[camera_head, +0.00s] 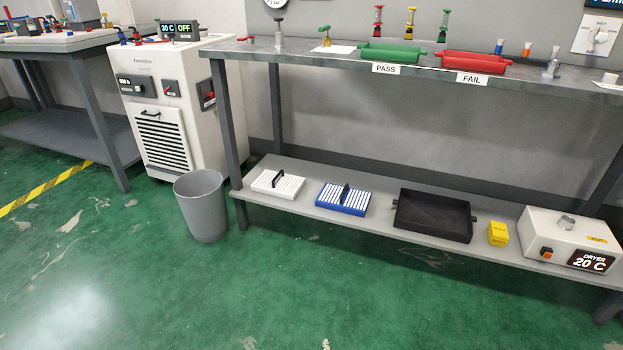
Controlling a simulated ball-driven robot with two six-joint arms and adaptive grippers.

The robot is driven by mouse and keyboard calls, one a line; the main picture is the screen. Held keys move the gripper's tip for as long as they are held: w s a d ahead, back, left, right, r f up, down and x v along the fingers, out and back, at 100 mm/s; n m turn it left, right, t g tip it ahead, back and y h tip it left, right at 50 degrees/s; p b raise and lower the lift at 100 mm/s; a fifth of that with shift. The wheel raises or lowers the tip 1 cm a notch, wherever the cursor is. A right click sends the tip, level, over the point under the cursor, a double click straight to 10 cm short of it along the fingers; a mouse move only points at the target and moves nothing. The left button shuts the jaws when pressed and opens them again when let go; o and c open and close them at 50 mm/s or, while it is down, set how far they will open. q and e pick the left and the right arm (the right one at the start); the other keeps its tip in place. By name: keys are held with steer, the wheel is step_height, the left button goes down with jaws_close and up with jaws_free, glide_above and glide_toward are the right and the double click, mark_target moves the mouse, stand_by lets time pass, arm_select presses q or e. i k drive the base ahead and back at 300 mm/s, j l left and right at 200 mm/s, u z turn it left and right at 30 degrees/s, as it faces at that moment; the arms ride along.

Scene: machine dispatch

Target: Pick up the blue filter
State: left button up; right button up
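A blue filter (343,198), a flat slatted panel with white stripes and a black handle on top, lies on the lower shelf of the workbench (312,211). It sits between a white filter (277,184) of the same form on its left and a black tray (432,216) on its right, apart from both. Neither of my grippers shows in the head view.
A grey bin (203,205) stands on the floor left of the shelf, beside a white machine (165,104). A yellow box (498,233) and a dryer (567,240) sit right on the shelf. The bench top (340,60) overhangs the shelf. The green floor in front is mostly clear.

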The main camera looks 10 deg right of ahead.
mark_target(347, 200)
steer(key=i+j, duration=0.1)
steer(key=i, duration=1)
steer(key=j+u, duration=0.05)
steer(key=j, duration=0.05)
